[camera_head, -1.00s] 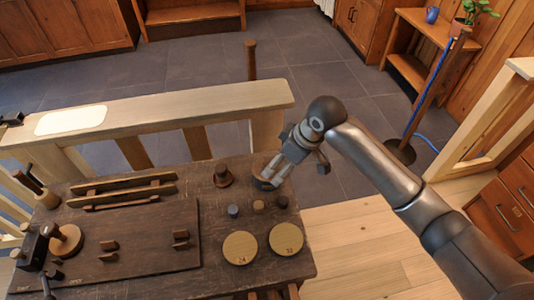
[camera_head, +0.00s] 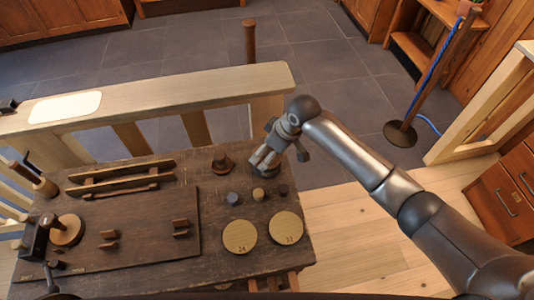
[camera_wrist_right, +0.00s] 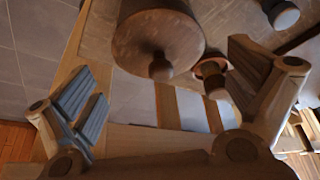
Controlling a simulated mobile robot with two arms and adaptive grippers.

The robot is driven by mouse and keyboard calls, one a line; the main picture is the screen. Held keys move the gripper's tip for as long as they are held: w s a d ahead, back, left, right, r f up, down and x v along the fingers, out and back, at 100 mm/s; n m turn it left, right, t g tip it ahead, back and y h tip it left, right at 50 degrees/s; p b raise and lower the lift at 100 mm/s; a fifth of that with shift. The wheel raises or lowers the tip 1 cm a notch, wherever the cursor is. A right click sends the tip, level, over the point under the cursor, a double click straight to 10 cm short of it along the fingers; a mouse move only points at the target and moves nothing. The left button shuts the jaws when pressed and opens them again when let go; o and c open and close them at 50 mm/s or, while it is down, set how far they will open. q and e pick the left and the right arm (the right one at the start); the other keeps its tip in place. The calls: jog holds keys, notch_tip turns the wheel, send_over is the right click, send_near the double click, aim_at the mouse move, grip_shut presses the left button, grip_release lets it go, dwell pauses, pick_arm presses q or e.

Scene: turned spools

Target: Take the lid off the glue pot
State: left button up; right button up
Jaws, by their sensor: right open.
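The glue pot's lid (camera_wrist_right: 150,35), a round brown disc with a small knob (camera_wrist_right: 160,68), shows large at the top middle of the right wrist view. In the head view my right gripper (camera_head: 262,165) is at the back right of the dark workbench and hides most of the pot. In the wrist view its fingers (camera_wrist_right: 165,92) are spread wide and empty, with the knob between their directions. I see no contact with the lid. My left gripper is not in view.
On the workbench (camera_head: 215,265), a brown turned piece (camera_head: 222,160) stands left of the gripper. Several small pegs and two round discs marked with numbers, including the left disc (camera_head: 240,236), lie in front. A pale wooden rail (camera_head: 200,95) runs behind the bench.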

jog(key=shift+x, duration=0.9)
jog(key=shift+a+f, duration=0.1)
jog(key=shift+f, duration=0.2)
jog(key=shift+c, duration=1.3)
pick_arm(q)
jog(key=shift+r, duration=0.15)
pick_arm(e)
jog(key=c, duration=0.6)
jog(key=shift+r, duration=0.15)
jog(key=shift+c, duration=0.2)
